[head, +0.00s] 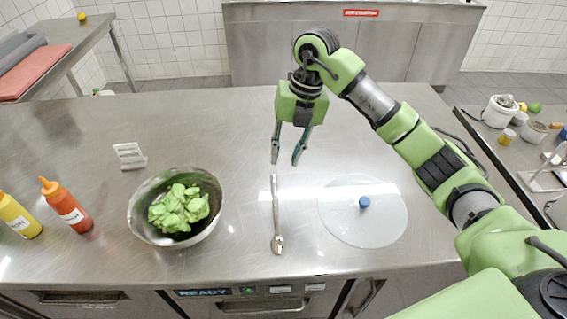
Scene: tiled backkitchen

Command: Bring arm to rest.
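My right gripper (289,153) hangs over the middle of the steel table (90,130), fingers pointing down. Its two fingers are apart with nothing between them. My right arm comes in from the lower right and bends over at the top. My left gripper is not in view. Tongs or a similar long metal utensil (277,215) lie on the table just below the gripper in the picture. A metal bowl (143,228) with green leaves (180,208) stands to the left.
A clear round lid (363,228) with a blue knob lies right of the utensil. A red bottle (68,206) and a yellow bottle (18,216) stand at the left, with a small white sign (130,155) behind. A side counter (500,150) holds jars. The table's back left is clear.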

